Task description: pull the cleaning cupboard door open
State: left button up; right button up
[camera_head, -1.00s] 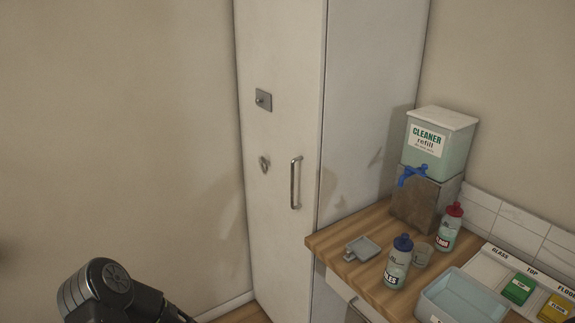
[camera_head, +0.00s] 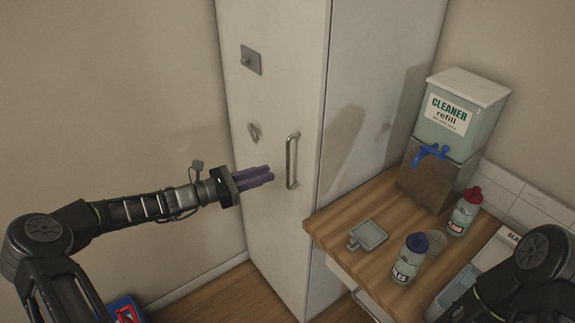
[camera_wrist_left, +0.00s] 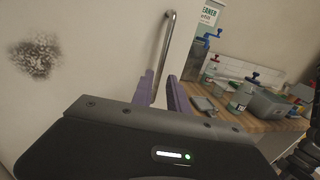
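The tall white cupboard's door (camera_head: 275,95) looks shut. Its upright metal bar handle (camera_head: 292,161) is near the door's right edge. My left gripper (camera_head: 270,176) is in front of the door, its purple fingers pointing right, tips just left of the handle. In the left wrist view the fingers (camera_wrist_left: 164,94) stand apart with a gap, and the handle (camera_wrist_left: 168,45) rises beyond that gap. I see no grip on the handle. Part of my right arm shows at lower right; its gripper is out of view.
A wooden counter (camera_head: 330,222) stands right of the cupboard, with a cleaner refill tank (camera_head: 462,115), a blue-capped bottle (camera_head: 408,260), a red-capped bottle (camera_head: 464,212) and a small grey tray (camera_head: 369,235). A metal plate (camera_head: 251,60) with a knob is higher on the door.

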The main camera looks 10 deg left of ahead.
pick_arm(q)
jog(key=p, duration=0.2)
send_over(288, 185)
jog(key=shift+w, duration=0.3)
jog(key=shift+c, duration=0.2)
grip_shut()
dwell(1.3)
